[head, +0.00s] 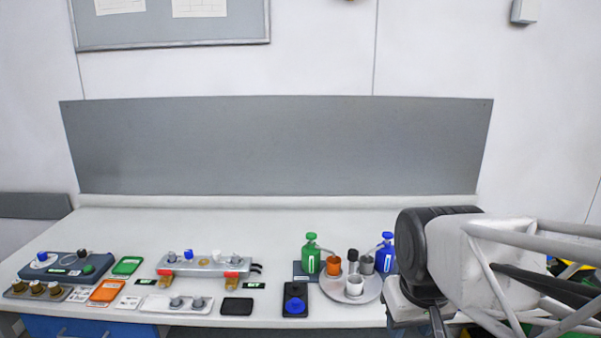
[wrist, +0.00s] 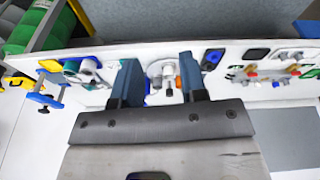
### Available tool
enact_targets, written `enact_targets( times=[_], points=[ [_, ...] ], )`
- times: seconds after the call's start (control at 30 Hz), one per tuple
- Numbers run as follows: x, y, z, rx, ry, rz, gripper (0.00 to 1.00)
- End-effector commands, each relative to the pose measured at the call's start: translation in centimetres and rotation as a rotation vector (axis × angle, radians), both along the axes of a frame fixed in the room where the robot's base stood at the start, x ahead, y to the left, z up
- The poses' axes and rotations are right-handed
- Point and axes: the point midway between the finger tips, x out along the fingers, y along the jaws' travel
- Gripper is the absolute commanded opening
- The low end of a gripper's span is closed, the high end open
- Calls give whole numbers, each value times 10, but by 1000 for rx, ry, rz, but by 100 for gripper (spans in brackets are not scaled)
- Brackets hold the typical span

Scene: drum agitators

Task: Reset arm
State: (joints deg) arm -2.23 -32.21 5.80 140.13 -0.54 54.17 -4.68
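My gripper (wrist: 158,64) shows in the wrist view with its two dark blue-grey fingers apart. Nothing is held between them. Beyond the gap, and apart from the fingers, is the bench with the round tray (wrist: 152,72) and its small cups. In the head view my arm fills the right side, over the bench's right end. I cannot make out the fingers there.
In the head view, the round tray (head: 330,291) holds several cups. Green (head: 311,262) and blue (head: 388,262) bottles stand by it. A silver device (head: 204,265) and a dark blue device (head: 64,267) stand farther left. The bench's back strip (head: 270,218) is clear.

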Motion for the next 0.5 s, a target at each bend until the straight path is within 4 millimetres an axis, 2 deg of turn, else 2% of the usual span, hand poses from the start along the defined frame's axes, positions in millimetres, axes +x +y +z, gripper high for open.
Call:
enact_targets(
  times=[0.1, 0.2, 0.5],
  points=[
    [-23, -9, -7, 10, -12, -69, 39],
    [-36, -13, -11, 16, -18, -110, 39],
    [-46, -16, -16, 21, -21, -145, 39]
  ],
)
